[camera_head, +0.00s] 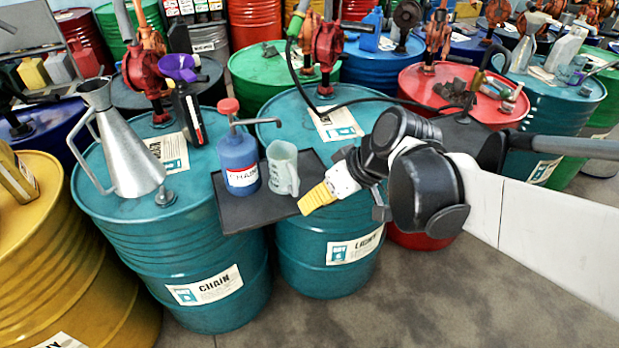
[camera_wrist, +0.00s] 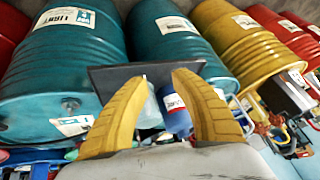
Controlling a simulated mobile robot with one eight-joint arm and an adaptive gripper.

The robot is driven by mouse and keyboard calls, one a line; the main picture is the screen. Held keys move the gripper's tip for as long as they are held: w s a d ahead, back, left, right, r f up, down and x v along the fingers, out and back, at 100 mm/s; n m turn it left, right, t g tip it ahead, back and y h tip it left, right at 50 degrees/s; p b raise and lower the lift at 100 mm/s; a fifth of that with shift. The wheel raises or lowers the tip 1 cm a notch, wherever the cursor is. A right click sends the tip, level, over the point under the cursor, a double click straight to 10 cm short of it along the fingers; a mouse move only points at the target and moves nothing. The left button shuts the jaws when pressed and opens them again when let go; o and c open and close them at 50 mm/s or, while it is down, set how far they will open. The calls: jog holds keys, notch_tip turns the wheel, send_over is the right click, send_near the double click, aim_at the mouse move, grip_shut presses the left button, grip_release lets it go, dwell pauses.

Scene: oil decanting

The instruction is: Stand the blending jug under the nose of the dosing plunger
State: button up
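The blending jug (camera_head: 283,170), a pale translucent cup with a handle, stands upright on a dark tray (camera_head: 240,218). The dosing plunger, a blue bottle (camera_head: 238,165) with a red knob, stands just left of it. Its nose (camera_head: 268,121) reaches right, and its tip appears above the jug's rim; exact alignment in depth is unclear. My gripper (camera_head: 308,202) is right of the jug, low near the tray. In the wrist view my yellow fingers (camera_wrist: 155,84) are spread apart, with the jug (camera_wrist: 151,112) partly hidden between them and the blue bottle (camera_wrist: 177,118) beside it.
The tray bridges two teal drums (camera_head: 215,290) (camera_head: 325,275). A metal spouted can (camera_head: 125,150) and a dark bottle (camera_head: 188,112) stand on the left drum. A black hose (camera_head: 355,104) and red hand pump (camera_head: 327,50) are behind. Bare floor lies at front right.

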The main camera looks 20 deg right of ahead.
jog(key=shift+s+d+r+m+t+h, duration=0.1)
jog(key=shift+s+r+m+t+h, duration=0.25)
jog(key=shift+s+m+h, duration=0.4)
jog(key=shift+s+a+r+m+t+h, duration=0.1)
jog(key=shift+s+r+m+t+h, duration=0.25)
jog(key=shift+s, duration=0.65)
jog(key=shift+s+d+r+m+t+h, duration=0.1)
jog(key=shift+s+r+m+t+h, duration=0.1)
jog(key=shift+s+r+m+h, duration=0.5)
jog(key=shift+s+f, duration=0.2)
jog(key=shift+f, duration=0.05)
